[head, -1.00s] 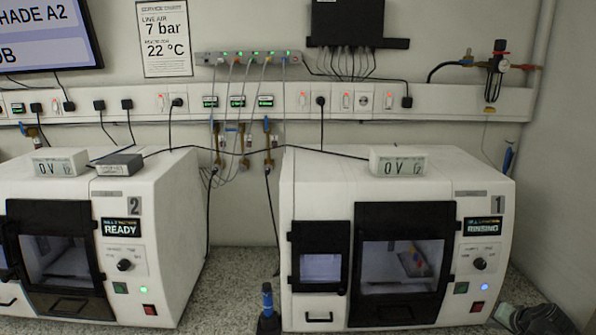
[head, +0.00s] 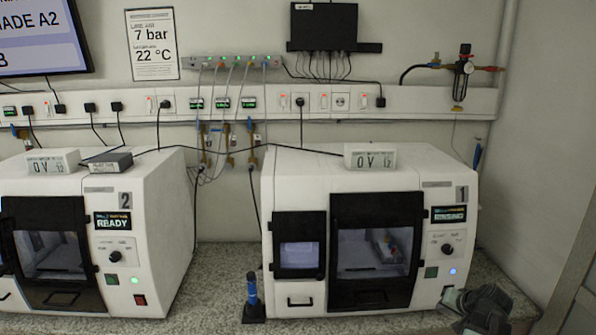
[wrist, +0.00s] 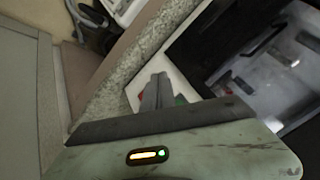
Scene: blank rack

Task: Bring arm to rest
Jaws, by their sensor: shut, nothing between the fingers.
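My gripper (head: 452,299) shows at the lower right of the head view, by the bottom right front corner of machine 1 (head: 455,262). In the wrist view my gripper (wrist: 158,90) has its grey fingers together, with nothing seen between them. Behind the fingertips there is a white surface with bits of red and green, partly hidden. The arm behind my gripper runs off toward the bottom edge of the head view.
Machine 1 has its dark door (head: 376,245) closed and its display seems to read RINSING. Machine 2 (head: 160,235) stands left and reads READY. A blue-handled tool (head: 252,290) stands upright between them. A wall closes the right side.

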